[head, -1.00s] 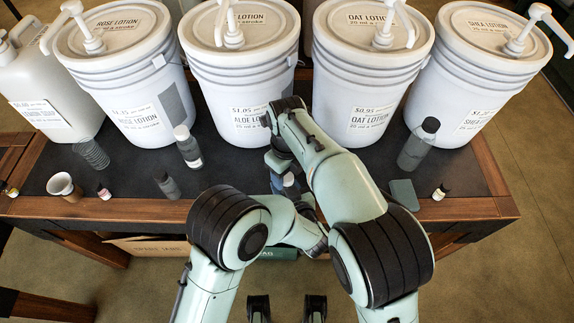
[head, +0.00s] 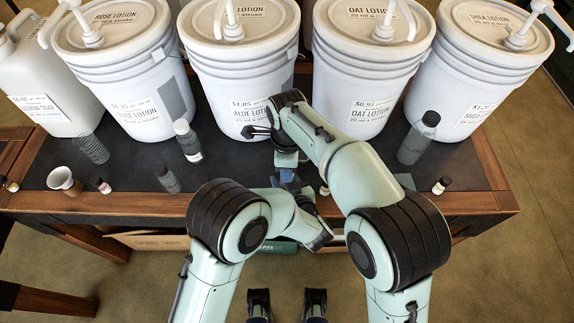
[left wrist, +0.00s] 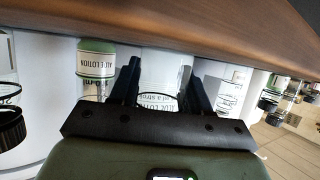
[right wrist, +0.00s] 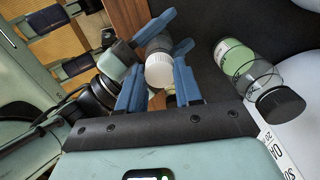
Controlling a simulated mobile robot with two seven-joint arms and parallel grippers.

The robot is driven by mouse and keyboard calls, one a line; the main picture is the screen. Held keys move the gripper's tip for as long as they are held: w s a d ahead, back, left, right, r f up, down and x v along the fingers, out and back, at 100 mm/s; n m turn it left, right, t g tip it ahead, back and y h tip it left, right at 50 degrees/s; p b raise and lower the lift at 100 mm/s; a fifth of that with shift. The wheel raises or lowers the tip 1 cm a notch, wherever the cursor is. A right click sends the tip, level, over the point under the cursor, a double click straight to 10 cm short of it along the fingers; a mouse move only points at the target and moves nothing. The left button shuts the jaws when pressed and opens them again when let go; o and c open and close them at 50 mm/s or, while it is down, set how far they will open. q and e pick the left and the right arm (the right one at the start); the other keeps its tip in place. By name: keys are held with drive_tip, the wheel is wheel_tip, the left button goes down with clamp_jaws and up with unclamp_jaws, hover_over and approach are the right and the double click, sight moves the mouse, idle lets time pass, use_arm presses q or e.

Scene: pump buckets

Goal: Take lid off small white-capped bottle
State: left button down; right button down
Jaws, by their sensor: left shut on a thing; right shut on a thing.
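The small white-capped bottle shows in the right wrist view, its white cap (right wrist: 159,70) facing the camera and its dark grey body (right wrist: 158,45) behind. My right gripper (right wrist: 160,78) has its blue fingers shut around the cap. My left gripper's blue fingers lie around the bottle's body, farther from that camera. In the head view my right gripper (head: 287,178) points down at the table's front middle, and my right arm hides most of the bottle. In the left wrist view my left gripper (left wrist: 163,75) points across at the buckets; what it grips is hard to make out.
Large lotion pump buckets, such as the aloe one (head: 225,80) and the oat one (head: 350,75), stand along the back. A taller white-capped bottle (head: 188,143), a black-capped clear bottle (head: 416,142) and a cup (head: 64,180) stand on the dark tabletop (head: 120,190).

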drive_tip(key=n, duration=1.9)
drive_tip(key=shift+n, duration=0.3)
drive_tip(key=n, duration=0.7)
drive_tip(key=shift+r, duration=0.1)
drive_tip(key=n, duration=0.9)
drive_tip(key=shift+n, duration=0.4)
drive_tip(key=n, duration=0.9)
